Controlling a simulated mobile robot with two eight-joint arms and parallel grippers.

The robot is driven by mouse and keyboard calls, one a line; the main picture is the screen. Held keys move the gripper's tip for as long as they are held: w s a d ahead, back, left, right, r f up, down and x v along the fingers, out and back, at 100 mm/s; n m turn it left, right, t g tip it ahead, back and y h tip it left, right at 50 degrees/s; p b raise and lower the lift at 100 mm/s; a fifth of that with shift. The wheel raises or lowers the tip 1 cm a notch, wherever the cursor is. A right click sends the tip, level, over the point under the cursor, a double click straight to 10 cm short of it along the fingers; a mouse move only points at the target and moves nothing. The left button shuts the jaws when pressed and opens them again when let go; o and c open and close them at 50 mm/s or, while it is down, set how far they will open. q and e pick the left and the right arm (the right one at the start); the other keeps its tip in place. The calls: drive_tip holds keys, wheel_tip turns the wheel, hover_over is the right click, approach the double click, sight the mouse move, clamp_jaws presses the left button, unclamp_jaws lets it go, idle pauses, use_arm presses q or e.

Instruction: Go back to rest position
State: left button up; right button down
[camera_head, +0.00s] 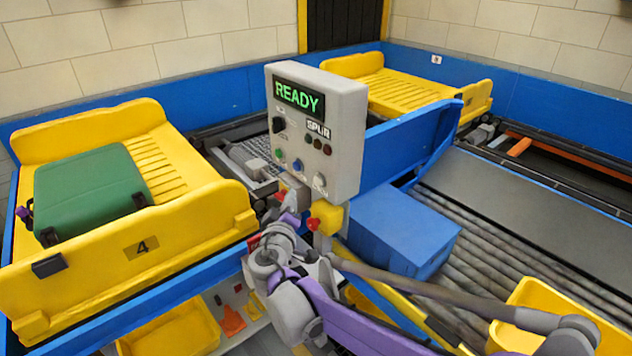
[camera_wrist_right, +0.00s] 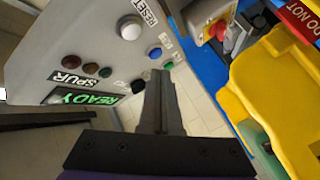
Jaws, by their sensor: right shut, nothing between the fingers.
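The grey control box (camera_head: 340,130) stands in the middle of the head view with a lit green READY display (camera_head: 299,95). Below it are a SPUR label, a dark knob and several coloured buttons. My right gripper (camera_head: 290,197) is close under the box's lower left edge, partly hidden by its own wrist. In the right wrist view its fingers (camera_wrist_right: 160,78) are shut and empty, pointing up past the box face (camera_wrist_right: 90,40), which appears upside down with a white button (camera_wrist_right: 130,29) by the RESET label. I cannot tell whether the fingers touch the box. My left gripper is out of view.
A green suitcase (camera_head: 92,190) lies on the yellow tray (camera_head: 195,225) marked 4. A red stop button (camera_head: 313,223) on a yellow housing sits below the box.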

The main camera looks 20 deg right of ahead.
drive_tip(key=shift+d, duration=0.1)
idle(0.6)
drive_tip(key=s+d+f+m+g, duration=0.2)
drive_tip(key=s+d+f+g, duration=0.15)
drive_tip(key=s, duration=0.45)
drive_tip(key=s+d+f+m+g, duration=0.2)
drive_tip(key=s+d+f+g, duration=0.15)
drive_tip(key=s, duration=0.35)
drive_tip(key=s+a+f+g+y, duration=0.1)
drive_tip(key=s+a+f+y, duration=0.1)
drive_tip(key=s+f, duration=0.3)
drive_tip(key=s+a+f+m+g+y, duration=0.1)
drive_tip(key=s+f+y, duration=0.4)
drive_tip(key=s, duration=0.7)
drive_tip(key=shift+a+f+g, duration=0.4)
drive_tip(key=shift+a+g, duration=0.1)
drive_tip(key=shift+a, duration=0.65)
